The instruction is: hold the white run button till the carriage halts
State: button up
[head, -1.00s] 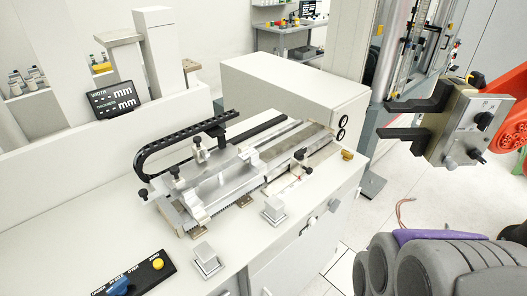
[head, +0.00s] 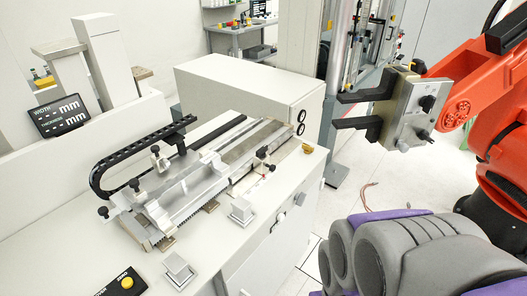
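Two pale square push-pieces on square bases stand on the bench's front edge: one (head: 241,211) at the middle, one (head: 178,269) nearer the bottom. Either could be the white run button; no label on them is readable. The silver carriage (head: 172,187) sits on its long rail, with a black cable chain (head: 135,150) arching behind it. A large grey and purple rounded part (head: 405,258) fills the lower right, apart from both pieces; it may be mine. I see no fingertips of my gripper, and nothing touches the pale pieces.
An orange arm (head: 455,110) with black jaws (head: 362,110) stands at the right, beside a tall test frame. A black panel with a yellow button (head: 127,282) lies at bottom left. A width and thickness display (head: 58,115) stands behind. Floor shows right of the bench.

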grip_shut()
dwell(1.4)
